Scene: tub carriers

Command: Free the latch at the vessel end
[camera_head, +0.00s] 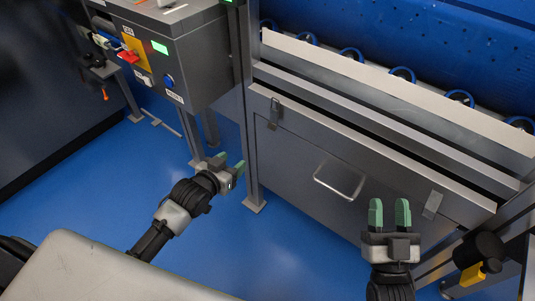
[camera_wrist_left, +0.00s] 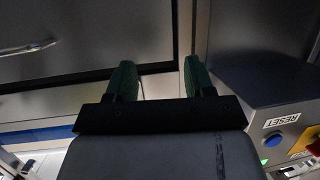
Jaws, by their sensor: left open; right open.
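A grey metal panel (camera_head: 290,155) with a bar handle (camera_head: 338,188) has two small latches. One latch (camera_head: 274,113) is at its upper left corner, the other latch (camera_head: 432,205) at its right end. I cannot tell which is at the vessel end, or whether either is fastened. My left gripper (camera_head: 229,165) is open and empty, left of the panel and apart from both latches. My right gripper (camera_head: 389,206) is open and empty, in front of the panel just left of the right latch. The left wrist view shows the open left fingers (camera_wrist_left: 158,80) and the handle (camera_wrist_left: 28,48), no latch.
A grey control box (camera_head: 205,60) with a red switch and a blue button (camera_head: 169,81) stands at the left. A post (camera_head: 252,150) stands between box and panel. A blue perforated drum (camera_head: 430,40) lies behind the panel. The blue floor (camera_head: 90,195) is clear at the left.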

